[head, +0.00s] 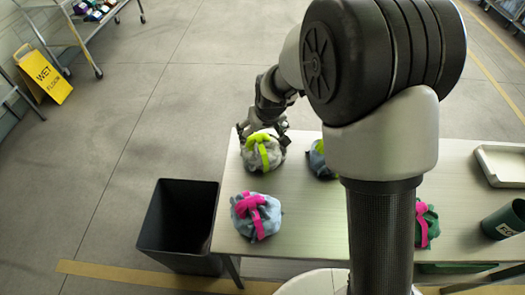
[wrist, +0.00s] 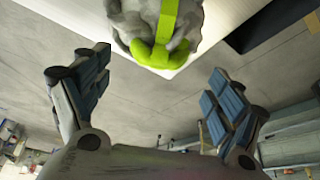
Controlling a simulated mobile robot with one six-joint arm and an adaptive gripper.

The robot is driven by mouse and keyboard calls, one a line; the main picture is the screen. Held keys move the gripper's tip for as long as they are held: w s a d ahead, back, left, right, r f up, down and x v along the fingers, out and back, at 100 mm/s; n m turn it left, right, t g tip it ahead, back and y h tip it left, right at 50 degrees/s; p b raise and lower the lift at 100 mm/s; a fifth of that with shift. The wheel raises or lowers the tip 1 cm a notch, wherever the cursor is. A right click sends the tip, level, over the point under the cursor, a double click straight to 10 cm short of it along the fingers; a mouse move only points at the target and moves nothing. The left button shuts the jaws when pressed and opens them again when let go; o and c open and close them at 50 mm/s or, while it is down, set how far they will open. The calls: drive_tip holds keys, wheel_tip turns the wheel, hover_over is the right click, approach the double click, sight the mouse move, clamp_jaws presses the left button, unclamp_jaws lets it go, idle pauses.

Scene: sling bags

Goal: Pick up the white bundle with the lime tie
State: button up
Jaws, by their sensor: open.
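The white bundle (head: 252,160), greyish in this light, has a lime tie (head: 264,150) over its top. It sits near the far left corner of the table (head: 300,228). My gripper (head: 264,128) is just beyond and above it in the head view. In the wrist view the bundle (wrist: 128,18) is at the top edge, partly cut off, with its lime tie (wrist: 165,25) hanging towards the fingers. My gripper (wrist: 162,65) is open, its two padded fingers wide apart with nothing between them. The fingertips are partly hidden in the head view.
A light blue bundle with a pink tie (head: 245,222) sits nearer. A blue-grey bundle (head: 316,162) and a green one (head: 432,222) are partly behind my arm. A dark bin (head: 178,238) stands left; a green cup (head: 503,222) and white tray (head: 488,176) are right.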

sight(259, 139)
drive_tip(key=shift+b+x, duration=0.9)
drive_tip(key=shift+x, duration=1.85)
drive_tip(key=shift+s, duration=0.1)
drive_tip(key=shift+r, duration=0.1)
drive_tip(key=shift+c, duration=0.3)
drive_tip(key=c, duration=1.9)
